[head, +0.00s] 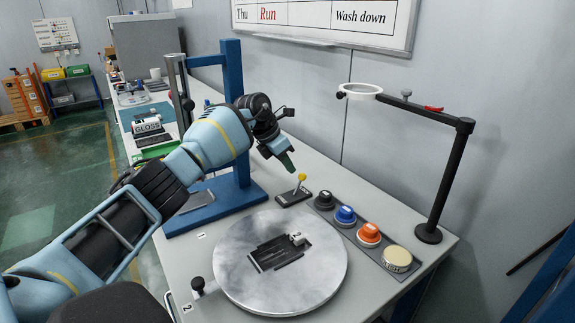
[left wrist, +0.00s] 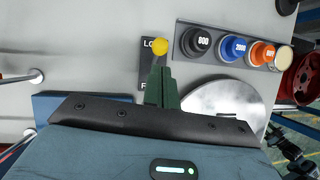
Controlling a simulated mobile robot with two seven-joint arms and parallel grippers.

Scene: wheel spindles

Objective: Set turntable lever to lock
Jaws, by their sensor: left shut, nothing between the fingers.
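The turntable lever has a yellow ball knob (head: 301,177) on a thin stem. It rises from a small dark base plate (head: 294,198) behind the round metal turntable (head: 232,262). My right gripper is not in view.
Several round pucks, including a blue one (head: 345,215) and an orange one (head: 369,234), sit in a strip right of the lever. A black stand with a white ring (head: 360,90) rises at the right. A blue frame (head: 233,75) stands behind my left arm.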

